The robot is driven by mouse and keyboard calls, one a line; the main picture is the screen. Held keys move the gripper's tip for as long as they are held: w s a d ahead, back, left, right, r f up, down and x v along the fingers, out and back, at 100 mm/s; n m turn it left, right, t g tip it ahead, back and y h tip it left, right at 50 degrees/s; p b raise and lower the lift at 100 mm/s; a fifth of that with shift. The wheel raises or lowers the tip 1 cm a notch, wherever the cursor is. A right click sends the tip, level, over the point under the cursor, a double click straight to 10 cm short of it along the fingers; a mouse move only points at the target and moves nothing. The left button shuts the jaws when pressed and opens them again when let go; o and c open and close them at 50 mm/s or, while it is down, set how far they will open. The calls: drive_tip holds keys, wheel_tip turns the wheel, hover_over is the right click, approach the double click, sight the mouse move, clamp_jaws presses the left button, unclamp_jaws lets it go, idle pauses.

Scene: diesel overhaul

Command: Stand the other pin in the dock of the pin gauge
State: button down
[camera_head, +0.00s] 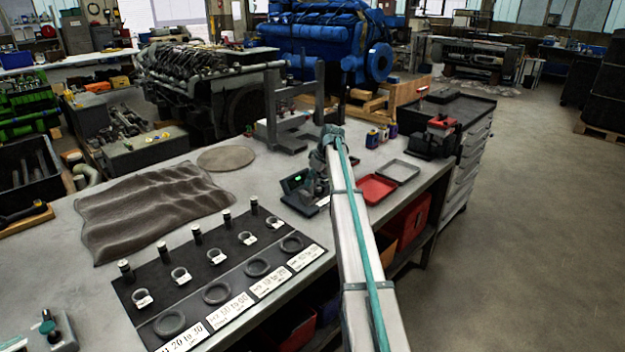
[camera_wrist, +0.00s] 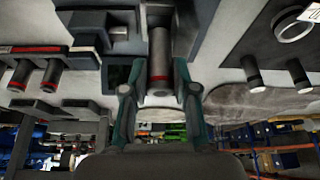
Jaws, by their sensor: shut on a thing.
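My gripper (camera_wrist: 158,98) is shut on a dark cylindrical pin (camera_wrist: 160,50) with a red band near one end; the pin lies between the two teal fingers. In the head view my arm hides most of the gripper and the pin. The pin gauge (camera_head: 298,184), a dark device with a small green-lit display, sits on the bench just left of my arm. In the wrist view grey blocks and a dark square lie close beside the held pin, and I cannot tell whether the pin touches them. Two more red-banded pins (camera_wrist: 37,75) show at the left there.
A black mat (camera_head: 190,290) with several short pins, rings and labels covers the front of the bench. A brown wrinkled cloth (camera_head: 150,210) lies behind it. A red tray (camera_head: 376,189) and a grey tray (camera_head: 399,171) lie right of my arm. A grey stand (camera_head: 272,105) rises behind.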

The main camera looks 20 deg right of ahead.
drive_tip(key=shift+f+b, duration=0.55)
drive_tip(key=shift+f, duration=0.8)
idle(0.9)
drive_tip(key=c, duration=0.8)
unclamp_jaws()
drive_tip(key=o, duration=0.4)
drive_tip(key=shift+r+p, duration=1.45)
drive_tip(key=shift+r, duration=2.55)
